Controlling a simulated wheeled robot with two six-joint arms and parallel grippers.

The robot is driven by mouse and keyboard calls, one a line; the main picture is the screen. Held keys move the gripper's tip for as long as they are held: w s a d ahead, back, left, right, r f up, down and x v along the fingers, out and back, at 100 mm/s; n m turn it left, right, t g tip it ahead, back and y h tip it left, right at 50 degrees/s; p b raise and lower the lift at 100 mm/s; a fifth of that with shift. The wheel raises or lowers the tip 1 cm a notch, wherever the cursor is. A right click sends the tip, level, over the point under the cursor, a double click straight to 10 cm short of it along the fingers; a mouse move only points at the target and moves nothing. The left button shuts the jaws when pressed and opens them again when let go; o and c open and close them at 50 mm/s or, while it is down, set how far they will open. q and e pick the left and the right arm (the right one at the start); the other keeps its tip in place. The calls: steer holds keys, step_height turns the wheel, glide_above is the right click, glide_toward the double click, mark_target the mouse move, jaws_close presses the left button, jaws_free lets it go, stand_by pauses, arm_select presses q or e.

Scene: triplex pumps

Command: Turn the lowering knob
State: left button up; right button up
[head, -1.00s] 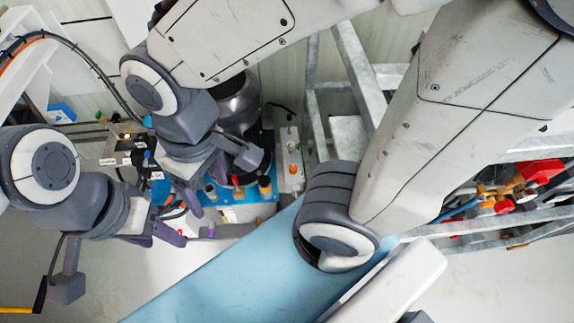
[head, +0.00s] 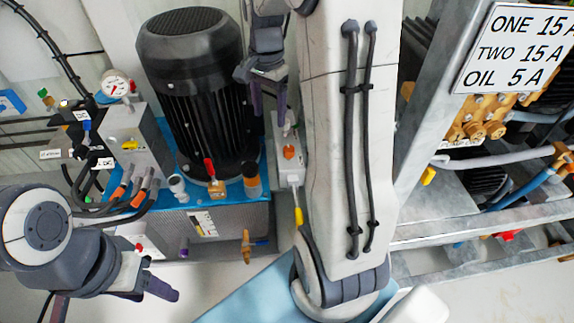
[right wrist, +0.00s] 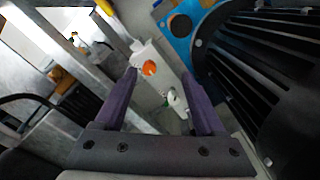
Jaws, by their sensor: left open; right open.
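No label in view tells me which part is the lowering knob. A narrow white box (head: 290,172) with an orange knob (head: 289,152) stands right of the black motor. The box (right wrist: 145,52) and orange knob (right wrist: 149,68) also show in the right wrist view, between and beyond my fingertips. My right gripper (head: 268,98) is open and empty, pointing down just above the box in the picture; no contact is visible. In the wrist view its purple fingers (right wrist: 166,82) are spread. My left gripper (head: 112,294) is open at the lower left, away from the box.
The black motor (head: 197,95) sits on a blue-topped tank unit (head: 215,200) with a red-handled valve (head: 212,180), gauge (head: 115,84) and hoses. A grey metal frame (head: 430,110) with brass fittings and a sign (head: 520,45) stands at right.

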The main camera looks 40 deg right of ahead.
mark_target(289, 148)
arm_select(q)
step_height(289, 148, down, 10)
steer(key=b, duration=0.8)
arm_select(e)
steer(key=d+f+m, duration=0.1)
steer(key=d+f, duration=0.1)
steer(key=f, duration=0.3)
steer(key=d+f+m, duration=0.1)
steer(key=f, duration=0.4)
steer(key=d+f, duration=0.2)
steer(key=f, duration=0.3)
steer(key=shift+s+d+f+m, duration=0.1)
steer(key=shift+s+d+m, duration=0.2)
steer(key=shift+m, duration=0.1)
jaws_close()
